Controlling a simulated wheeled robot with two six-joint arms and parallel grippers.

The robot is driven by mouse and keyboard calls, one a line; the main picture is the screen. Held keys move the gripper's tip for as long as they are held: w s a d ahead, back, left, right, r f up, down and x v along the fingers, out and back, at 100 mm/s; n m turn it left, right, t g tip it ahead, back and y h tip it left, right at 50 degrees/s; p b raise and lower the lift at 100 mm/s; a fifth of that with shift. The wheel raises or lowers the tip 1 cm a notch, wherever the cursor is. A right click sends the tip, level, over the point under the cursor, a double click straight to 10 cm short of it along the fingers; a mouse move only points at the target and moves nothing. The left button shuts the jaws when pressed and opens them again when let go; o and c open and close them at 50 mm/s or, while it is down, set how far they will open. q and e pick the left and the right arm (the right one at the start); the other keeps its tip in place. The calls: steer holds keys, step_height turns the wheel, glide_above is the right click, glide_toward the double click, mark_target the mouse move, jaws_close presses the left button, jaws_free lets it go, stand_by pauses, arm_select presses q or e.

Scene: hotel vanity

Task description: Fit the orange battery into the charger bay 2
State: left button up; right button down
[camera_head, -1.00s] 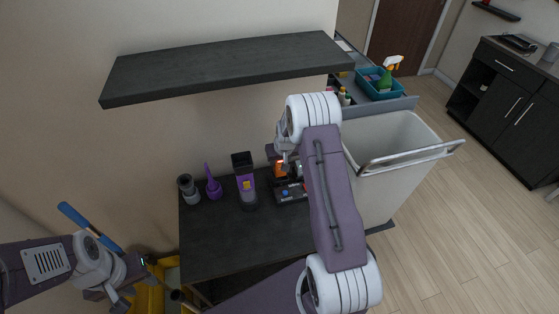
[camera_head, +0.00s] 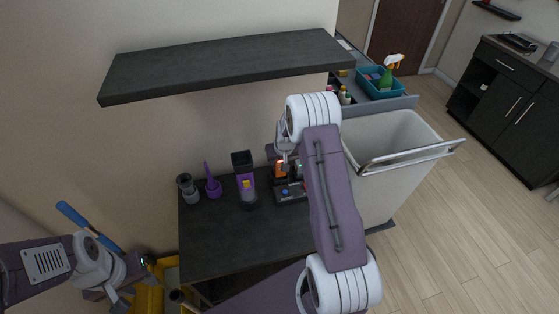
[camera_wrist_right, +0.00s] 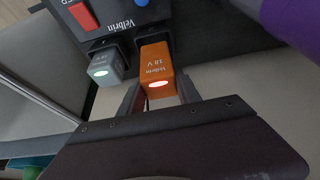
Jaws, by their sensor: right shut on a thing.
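The orange battery (camera_wrist_right: 156,72) has a glowing light on its near end. In the right wrist view it sits at a slot of the black charger (camera_wrist_right: 208,28), lined up with it; how deep it goes is hidden. It also shows in the head view (camera_head: 281,169), above the charger (camera_head: 291,193). My right gripper (camera_wrist_right: 158,101) is shut on the orange battery, one finger on each side. A grey battery (camera_wrist_right: 105,66) with a pale green light sits in the slot to its left. My left gripper (camera_head: 112,296) hangs at the lower left, away from the charger; its finger gap is unclear.
A purple and grey device (camera_head: 246,182), a purple bottle-like item (camera_head: 213,188) and a grey cup-like item (camera_head: 188,187) stand left of the charger on the dark table (camera_head: 232,244). A shelf (camera_head: 225,66) overhangs behind. A pale bin (camera_head: 392,160) stands right. The table front is clear.

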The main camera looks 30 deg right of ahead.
mark_target(279, 169)
steer(key=shift+f, duration=0.15)
steer(key=shift+f+b, duration=0.8)
steer(key=shift+f+b, duration=0.6)
steer(key=shift+f, duration=0.05)
stand_by(0.5)
steer(key=shift+f+b, duration=0.5)
steer(key=shift+f, duration=0.1)
steer(key=shift+f+b, duration=0.25)
steer(key=shift+b, duration=0.05)
steer(key=shift+s, duration=0.1)
stand_by(0.3)
